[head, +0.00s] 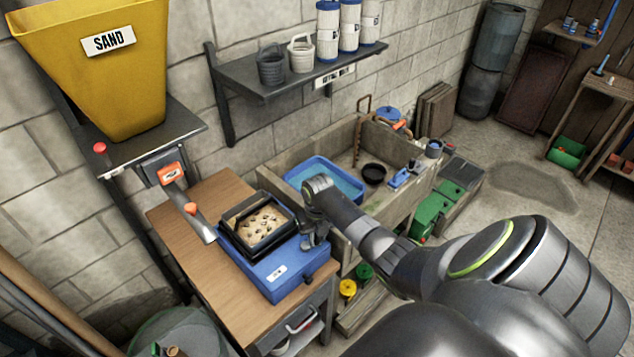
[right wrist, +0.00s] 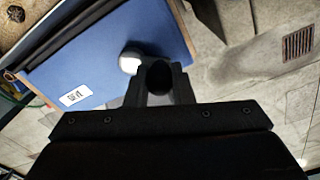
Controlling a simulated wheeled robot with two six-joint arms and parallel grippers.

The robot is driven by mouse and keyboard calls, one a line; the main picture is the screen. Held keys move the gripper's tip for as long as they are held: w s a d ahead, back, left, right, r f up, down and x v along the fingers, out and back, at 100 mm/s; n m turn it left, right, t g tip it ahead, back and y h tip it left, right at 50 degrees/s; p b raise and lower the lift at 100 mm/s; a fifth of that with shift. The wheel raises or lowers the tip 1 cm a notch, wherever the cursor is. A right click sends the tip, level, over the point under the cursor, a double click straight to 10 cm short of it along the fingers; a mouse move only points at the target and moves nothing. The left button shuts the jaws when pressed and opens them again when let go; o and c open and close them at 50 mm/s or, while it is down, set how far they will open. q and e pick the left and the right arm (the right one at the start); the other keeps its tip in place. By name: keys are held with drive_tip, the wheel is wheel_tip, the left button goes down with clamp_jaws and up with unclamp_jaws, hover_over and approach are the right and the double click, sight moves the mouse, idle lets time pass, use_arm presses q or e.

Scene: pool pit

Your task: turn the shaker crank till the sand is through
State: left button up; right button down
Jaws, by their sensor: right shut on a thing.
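The shaker is a blue box (head: 290,287) with a white label, on a wooden-topped bench. On it sits a black square sieve (head: 238,240) holding pale sand (head: 262,226) with dark lumps. My right gripper (head: 315,238) is at the right side of the blue box. In the right wrist view it is shut around a dark round grip, the crank handle (right wrist: 158,76), beside a pale round hub (right wrist: 130,62) on the box's side. The fingers hide most of the crank. My left gripper is not in view.
A yellow sand hopper (head: 108,75) with a chute (head: 190,211) stands left of the shaker. A stone sink (head: 335,140) with a blue tray (head: 325,178) lies behind my right arm. Yellow and green containers (head: 347,289) stand low beside the bench.

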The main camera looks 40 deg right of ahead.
drive_tip(key=shift+w+r+n, duration=0.1)
drive_tip(key=shift+n, duration=0.2)
drive_tip(key=c, duration=1.3)
unclamp_jaws()
drive_tip(key=shift+o, duration=0.2)
wheel_tip(320, 180, up, 17)
drive_tip(key=b, duration=0.2)
drive_tip(key=shift+d+r, duration=0.2)
